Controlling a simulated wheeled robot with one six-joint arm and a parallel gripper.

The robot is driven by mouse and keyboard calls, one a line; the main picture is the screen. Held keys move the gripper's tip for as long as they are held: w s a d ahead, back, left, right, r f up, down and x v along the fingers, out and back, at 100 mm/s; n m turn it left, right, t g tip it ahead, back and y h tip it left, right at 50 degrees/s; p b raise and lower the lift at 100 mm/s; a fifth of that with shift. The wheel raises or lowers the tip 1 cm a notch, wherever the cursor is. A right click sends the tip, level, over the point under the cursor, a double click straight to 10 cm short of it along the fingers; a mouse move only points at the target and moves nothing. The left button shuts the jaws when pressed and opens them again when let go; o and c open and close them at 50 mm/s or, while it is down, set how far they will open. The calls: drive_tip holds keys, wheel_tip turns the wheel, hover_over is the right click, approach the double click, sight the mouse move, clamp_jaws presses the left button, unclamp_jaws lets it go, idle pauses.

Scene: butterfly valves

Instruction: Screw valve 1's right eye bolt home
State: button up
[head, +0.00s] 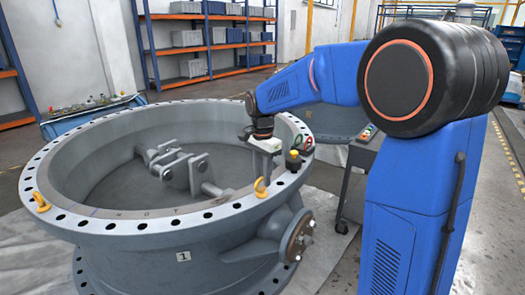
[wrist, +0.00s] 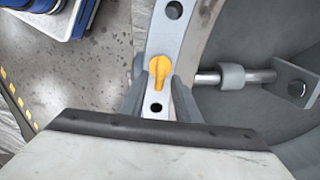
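Valve 1 (head: 183,257) is a large grey ring body with a bolt-holed flange on top. Its right eye bolt (head: 261,189), yellow, stands on the flange's near right part. A second yellow eye bolt (head: 41,202) is at the flange's left. My gripper (head: 267,168) points down over the right part of the flange, behind the right eye bolt in the head view. In the wrist view, a yellow eye bolt (wrist: 159,72) shows between my two grey fingers (wrist: 158,95). The fingers are apart, with flange visible on both sides of the bolt. Whether its collar is seated is unclear.
A shaft with a sleeve (wrist: 231,77) crosses the valve's inside. A black and yellow item (head: 293,158) and red and green rings are near my gripper. A cart (head: 364,155) stands behind right. Shelves (head: 205,48) line the back wall.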

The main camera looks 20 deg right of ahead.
wheel_tip(320, 180, up, 16)
idle(0.5)
drive_tip(key=s+d+f+n+t, duration=0.1)
drive_tip(key=s+f+n, duration=0.3)
drive_tip(key=s, duration=0.7)
drive_tip(key=s+d+f+n+t, duration=0.2)
drive_tip(key=s+f, duration=0.4)
drive_tip(key=s, duration=0.5)
drive_tip(key=s+d+f+n+t, duration=0.1)
drive_tip(key=s+d+f+n, duration=0.2)
drive_tip(key=s+f+n, duration=0.3)
drive_tip(key=s+n, duration=0.1)
drive_tip(key=s, duration=0.4)
drive_tip(key=shift+s+d+t, duration=0.3)
drive_tip(key=shift+s+t, duration=0.05)
drive_tip(key=shift+t, duration=0.05)
